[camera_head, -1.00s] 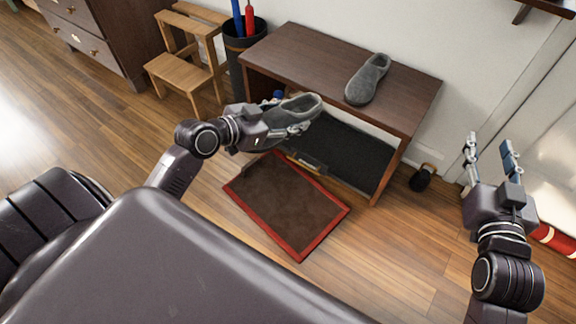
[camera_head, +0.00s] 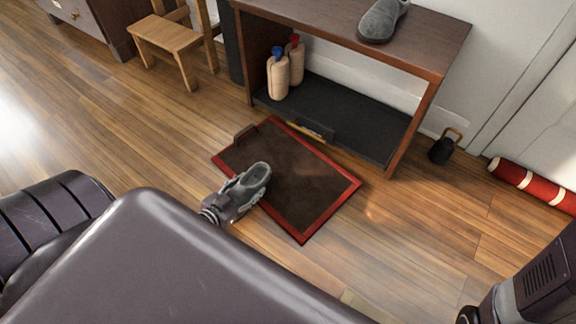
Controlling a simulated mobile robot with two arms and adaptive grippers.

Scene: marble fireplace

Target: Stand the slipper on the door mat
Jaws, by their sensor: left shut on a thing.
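A grey slipper (camera_head: 258,175) is held by my left gripper (camera_head: 241,190), which is shut on it. The slipper is over the left near part of the door mat (camera_head: 318,177), a brown mat with a red border. I cannot tell whether the slipper touches the mat. The gripper covers part of the slipper. A second grey slipper (camera_head: 380,20) lies on top of the dark wooden bench. My right gripper is out of view; only part of my right arm shows at the lower right.
The bench (camera_head: 330,24) stands behind the mat, with two beige bottles (camera_head: 278,78) on its black lower shelf. A brush-like thing (camera_head: 312,130) lies at the mat's far edge. A black weight (camera_head: 441,150) and a red roll (camera_head: 533,186) lie at right.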

